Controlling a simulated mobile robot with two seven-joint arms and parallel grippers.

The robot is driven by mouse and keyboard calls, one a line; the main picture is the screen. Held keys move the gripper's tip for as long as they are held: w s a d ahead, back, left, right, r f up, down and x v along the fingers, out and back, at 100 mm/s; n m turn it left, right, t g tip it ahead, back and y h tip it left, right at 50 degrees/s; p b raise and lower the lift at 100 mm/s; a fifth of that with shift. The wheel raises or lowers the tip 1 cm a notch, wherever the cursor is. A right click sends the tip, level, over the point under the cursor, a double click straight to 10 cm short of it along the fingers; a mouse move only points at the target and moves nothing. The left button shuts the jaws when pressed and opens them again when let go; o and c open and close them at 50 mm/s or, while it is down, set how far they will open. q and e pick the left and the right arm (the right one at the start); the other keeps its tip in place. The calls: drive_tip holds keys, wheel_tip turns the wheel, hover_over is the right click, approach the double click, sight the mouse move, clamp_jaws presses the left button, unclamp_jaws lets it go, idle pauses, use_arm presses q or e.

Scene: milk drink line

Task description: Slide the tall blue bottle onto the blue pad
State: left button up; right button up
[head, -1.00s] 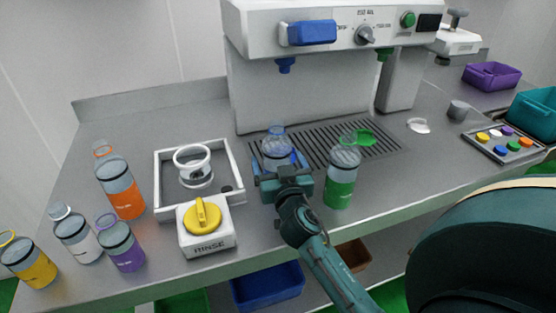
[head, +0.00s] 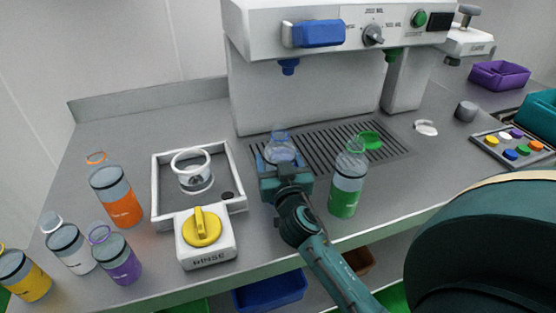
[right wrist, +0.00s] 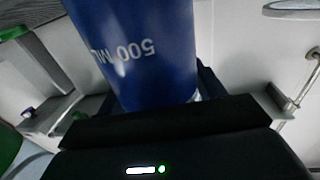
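The tall blue bottle (head: 281,150) stands upright at the front edge of the drip tray, its lower part hidden behind my right gripper (head: 282,163). The blue pad is not clearly visible; the bottle and gripper cover the area below the blue spout (head: 288,66). My left gripper is not in view.
A green bottle (head: 346,190) stands close to the right of my gripper. The rinse unit (head: 207,240) is at left, with orange (head: 118,200), purple (head: 118,260), white and yellow bottles beyond. A green pad (head: 370,140) lies on the drip tray (head: 330,148).

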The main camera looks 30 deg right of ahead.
drive_tip(key=c, duration=0.6)
drive_tip(key=shift+w+d, duration=2)
drive_tip(key=shift+w, duration=0.3)
drive_tip(key=shift+w+d+b, duration=0.25)
drive_tip(key=shift+w+d, duration=0.75)
drive_tip(key=shift+w, duration=0.15)
drive_tip(key=shift+w+d+b, duration=0.25)
drive_tip(key=shift+w+d, duration=0.7)
drive_tip(key=shift+w, duration=0.2)
drive_tip(key=shift+w+d, duration=0.7)
drive_tip(key=shift+w, duration=0.15)
drive_tip(key=shift+b, duration=0.3)
